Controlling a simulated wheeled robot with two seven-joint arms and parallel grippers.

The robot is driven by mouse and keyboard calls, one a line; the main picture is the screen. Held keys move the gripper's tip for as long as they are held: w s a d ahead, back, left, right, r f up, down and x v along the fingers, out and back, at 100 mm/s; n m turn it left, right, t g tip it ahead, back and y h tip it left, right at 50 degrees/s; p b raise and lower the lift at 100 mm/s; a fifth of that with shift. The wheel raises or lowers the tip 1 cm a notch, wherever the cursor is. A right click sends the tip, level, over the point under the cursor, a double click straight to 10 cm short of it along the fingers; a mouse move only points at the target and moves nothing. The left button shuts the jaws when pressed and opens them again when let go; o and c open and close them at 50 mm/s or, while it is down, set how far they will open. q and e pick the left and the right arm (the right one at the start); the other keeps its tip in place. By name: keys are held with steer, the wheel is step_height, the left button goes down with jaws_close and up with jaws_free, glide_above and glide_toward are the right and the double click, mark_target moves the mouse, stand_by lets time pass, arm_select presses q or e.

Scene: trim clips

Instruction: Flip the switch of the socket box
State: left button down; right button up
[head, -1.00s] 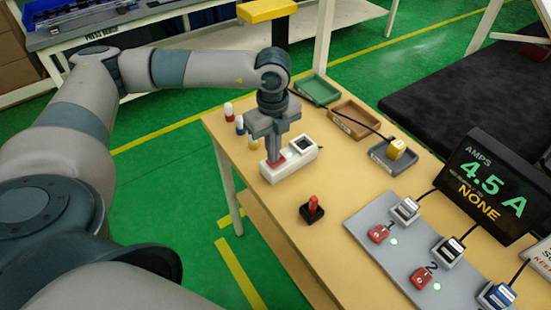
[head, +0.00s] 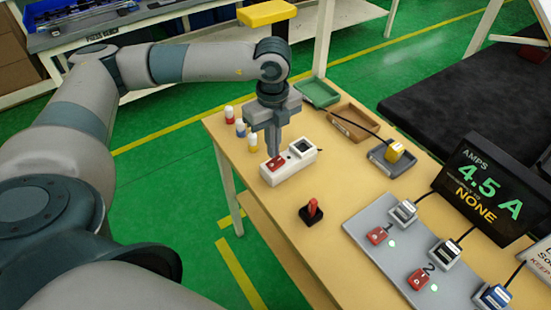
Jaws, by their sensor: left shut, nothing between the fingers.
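The socket box (head: 294,172) is a white block lying near the table's far left edge. Its red rocker switch (head: 276,163) is on the left part of its top, and a dark square socket (head: 301,146) is at its right end. My left gripper (head: 274,154) points down just above the switch, fingers closed and empty. It hides part of the box top behind the switch. I cannot tell for sure whether the fingertips touch the switch. My right gripper is out of view.
A red peg on a black base (head: 312,211) stands in front of the box. Small capped bottles (head: 240,128) are left of it. Trays (head: 353,122) lie behind. A grey panel (head: 372,235) with red switches and plugs, and a display (head: 490,187) reading 4.5 A and NONE, are right.

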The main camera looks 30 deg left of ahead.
mark_target(273, 164)
arm_select(q)
step_height(273, 164, up, 3)
steer(key=shift+r+p, duration=0.2)
steer(key=shift+p, duration=0.45)
stand_by(0.4)
